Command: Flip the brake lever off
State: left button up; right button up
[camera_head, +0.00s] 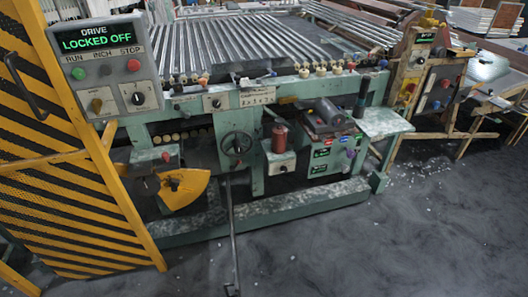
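A long thin grey metal bar (231,230) runs from below the handwheel on the green machine down and forward over the floor, with a thicker lower end. It looks like the brake lever, but no label on it can be read. The black handwheel (237,143) sits on the machine front above its upper end. How the bar joins the machine is hard to make out. A control panel (105,65) at the upper left reads "DRIVE LOCKED OFF". Neither of my grippers is in view.
A yellow-and-black striped guard (75,190) fills the left side. A yellow guard piece (183,187) and a red cylinder (279,138) are on the machine front. The green base rail (290,218) runs low along it. Grey floor (390,250) is open in front and right.

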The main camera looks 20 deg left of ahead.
aim_at(232, 168)
jog(key=k+j+u, duration=0.1)
jog(key=j, duration=0.7)
jog(key=k+j+u, duration=0.1)
jog(key=j, duration=0.7)
